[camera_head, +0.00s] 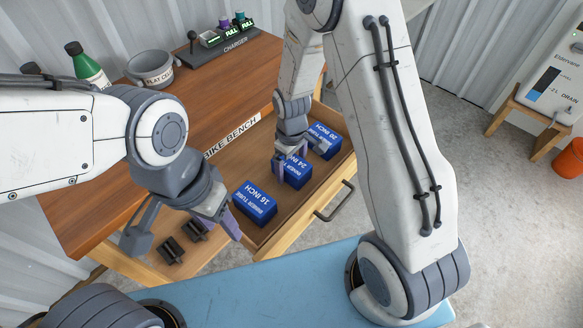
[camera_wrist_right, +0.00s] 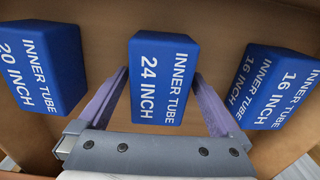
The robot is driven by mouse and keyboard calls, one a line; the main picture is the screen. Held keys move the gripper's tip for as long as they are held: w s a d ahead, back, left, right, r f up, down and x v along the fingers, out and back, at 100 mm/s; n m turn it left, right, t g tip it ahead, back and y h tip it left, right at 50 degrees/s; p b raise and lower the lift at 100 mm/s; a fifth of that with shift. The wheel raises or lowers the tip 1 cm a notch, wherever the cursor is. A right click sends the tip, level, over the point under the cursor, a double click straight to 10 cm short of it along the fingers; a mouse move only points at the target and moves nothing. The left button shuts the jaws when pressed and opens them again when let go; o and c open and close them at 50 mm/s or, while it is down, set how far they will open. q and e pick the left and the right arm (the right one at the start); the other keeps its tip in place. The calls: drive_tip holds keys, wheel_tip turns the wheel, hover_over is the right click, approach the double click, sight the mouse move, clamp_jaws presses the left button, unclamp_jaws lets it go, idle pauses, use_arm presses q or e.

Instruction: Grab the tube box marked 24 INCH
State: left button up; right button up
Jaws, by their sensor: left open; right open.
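The blue tube box marked 24 INCH (camera_head: 297,172) lies in the open drawer between two other blue boxes. In the right wrist view the 24 INCH box (camera_wrist_right: 162,80) is in the middle, its label readable. My right gripper (camera_head: 292,152) is over this box; in its wrist view the open purple fingers (camera_wrist_right: 160,95) stand one on each side of the box's near part. I cannot tell whether they touch it. My left gripper (camera_head: 186,225) is open and empty, left of the drawer's boxes, near the bench front.
The 20 INCH box (camera_head: 324,138) and the 16 INCH box (camera_head: 255,203) lie on either side in the drawer (camera_head: 283,226). Two small black items (camera_head: 184,240) lie near my left gripper. A grey bowl (camera_head: 150,69), green bottle (camera_head: 86,64) and charger (camera_head: 226,43) stand on the bench.

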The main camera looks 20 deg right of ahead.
drive_tip(key=shift+c, duration=0.3)
drive_tip(key=c, duration=1.4)
